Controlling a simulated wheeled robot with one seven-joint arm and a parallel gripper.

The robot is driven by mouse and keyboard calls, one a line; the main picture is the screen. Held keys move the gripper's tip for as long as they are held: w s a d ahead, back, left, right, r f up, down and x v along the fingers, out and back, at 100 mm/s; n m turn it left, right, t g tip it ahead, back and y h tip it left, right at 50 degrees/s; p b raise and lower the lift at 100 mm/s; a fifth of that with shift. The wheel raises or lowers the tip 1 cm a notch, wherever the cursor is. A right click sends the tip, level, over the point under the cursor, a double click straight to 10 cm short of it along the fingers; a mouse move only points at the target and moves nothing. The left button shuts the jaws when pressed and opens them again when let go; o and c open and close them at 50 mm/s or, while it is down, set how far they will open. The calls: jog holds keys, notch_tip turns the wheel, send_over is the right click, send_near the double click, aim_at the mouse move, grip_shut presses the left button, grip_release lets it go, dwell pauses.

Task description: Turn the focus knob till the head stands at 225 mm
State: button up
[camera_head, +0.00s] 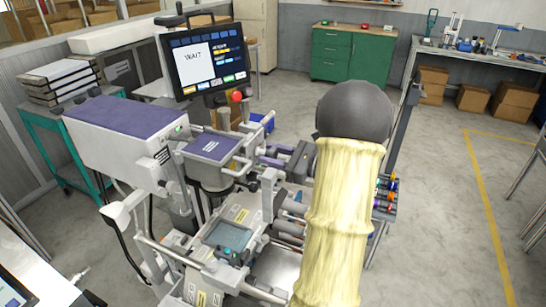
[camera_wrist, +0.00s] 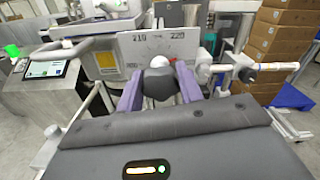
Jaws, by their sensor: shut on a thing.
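My gripper (camera_wrist: 158,74) shows in the wrist view with its two purple fingers on either side of a dark, faceted knob (camera_wrist: 158,84); it is shut on this knob. A pale round end shows just behind the knob. The machine's purple-topped head unit (camera_head: 212,147) stands left of my arm. I cannot read its height.
A screen (camera_head: 205,62) on the machine reads WAIT, with a red button (camera_head: 237,96) below it. A large purple-topped housing (camera_head: 125,120) is at left. Green cabinets (camera_head: 352,52) and a workbench (camera_head: 480,52) stand behind.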

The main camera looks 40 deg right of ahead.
jog(key=shift+f+n+b, duration=0.2)
jog(key=shift+n+b, duration=0.4)
jog(key=shift+b, duration=0.25)
jog(key=shift+r+n+b, duration=0.15)
jog(key=shift+n+b, duration=0.15)
jog(key=shift+b, duration=0.1)
jog(key=shift+r, duration=0.1)
jog(key=o, duration=1)
jog(key=shift+s+d, duration=0.1)
jog(key=shift+s, duration=0.05)
